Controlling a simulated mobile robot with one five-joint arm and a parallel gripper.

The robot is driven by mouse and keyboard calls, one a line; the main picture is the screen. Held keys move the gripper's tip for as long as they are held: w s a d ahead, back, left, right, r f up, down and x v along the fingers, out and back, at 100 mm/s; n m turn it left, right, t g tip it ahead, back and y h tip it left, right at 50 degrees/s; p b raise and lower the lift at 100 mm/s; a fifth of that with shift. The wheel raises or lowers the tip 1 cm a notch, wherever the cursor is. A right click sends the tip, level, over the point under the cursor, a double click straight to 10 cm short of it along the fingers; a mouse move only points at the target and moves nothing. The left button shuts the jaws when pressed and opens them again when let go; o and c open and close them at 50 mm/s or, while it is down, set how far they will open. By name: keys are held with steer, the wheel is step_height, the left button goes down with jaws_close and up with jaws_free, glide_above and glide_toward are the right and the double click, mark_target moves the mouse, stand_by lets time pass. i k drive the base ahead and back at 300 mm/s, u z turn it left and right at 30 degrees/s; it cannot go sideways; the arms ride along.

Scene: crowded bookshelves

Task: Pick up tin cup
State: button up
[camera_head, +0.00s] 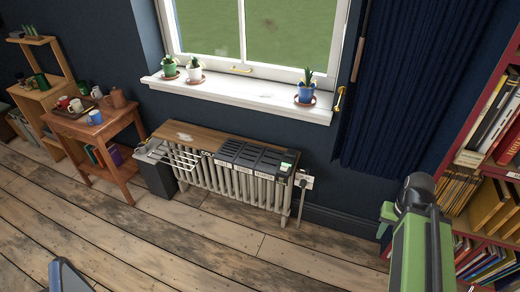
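Several cups stand on a small wooden side table (115,130) at the left, by the wall. They include a red one (63,102), a white one (75,105) and a blue one (94,116). A brown pot-like vessel (116,98) stands at the table's right end. A small grey object (146,146), possibly a metal cup, sits on a dark box (156,176) at the radiator's left end. I cannot tell for sure which of these is the tin cup. My green arm shows at the lower right, far from all of them. My gripper's fingers are not visible.
A radiator (234,186) with a wooden top stands under the window. Potted cacti (306,92) stand on the white sill (240,95). A red bookshelf (460,140) fills the right side, beside a dark curtain (410,90). The wooden floor (190,240) in front is clear.

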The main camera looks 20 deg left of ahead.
mark_target(140, 150)
steer(key=z, duration=0.2)
steer(key=k, duration=1.6)
steer(key=u, duration=1.3)
steer(key=i, duration=1)
steer(key=z, duration=0.05)
